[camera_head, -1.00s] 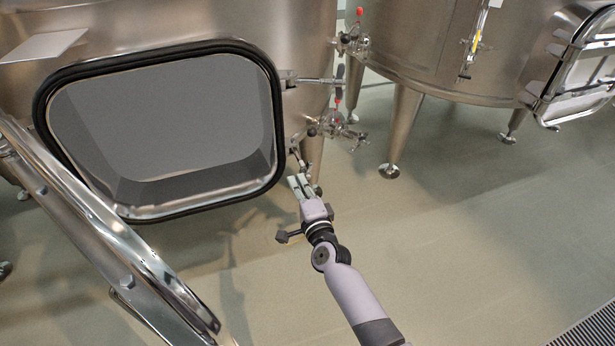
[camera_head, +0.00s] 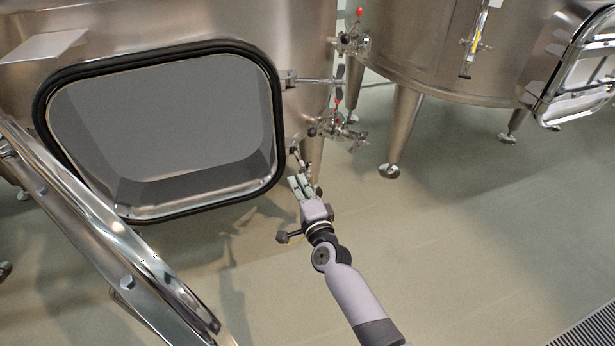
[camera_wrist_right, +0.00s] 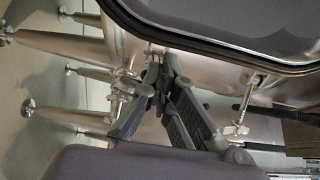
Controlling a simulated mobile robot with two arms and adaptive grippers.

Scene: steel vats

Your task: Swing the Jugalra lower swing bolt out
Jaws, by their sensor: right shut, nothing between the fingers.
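The steel vat (camera_head: 200,25) has an oval manway with a black gasket (camera_head: 160,212), and its opening is uncovered. The lower swing bolt (camera_head: 298,156) is at the manway's lower right edge, slanting down and right. The upper swing bolt (camera_head: 312,81) sticks out to the right above it and shows with its wing nut in the right wrist view (camera_wrist_right: 237,129). My right gripper (camera_head: 299,181) is shut and empty, just below the lower bolt. In the wrist view its dark fingers (camera_wrist_right: 160,85) hide much of that bolt; I cannot tell whether they touch it. My left gripper is out of view.
The open manway door (camera_head: 110,225) slants across the lower left. Valves with red-tipped handles (camera_head: 337,122) stand close to the right of the bolts. A second vat on legs (camera_head: 400,130) stands behind at the right.

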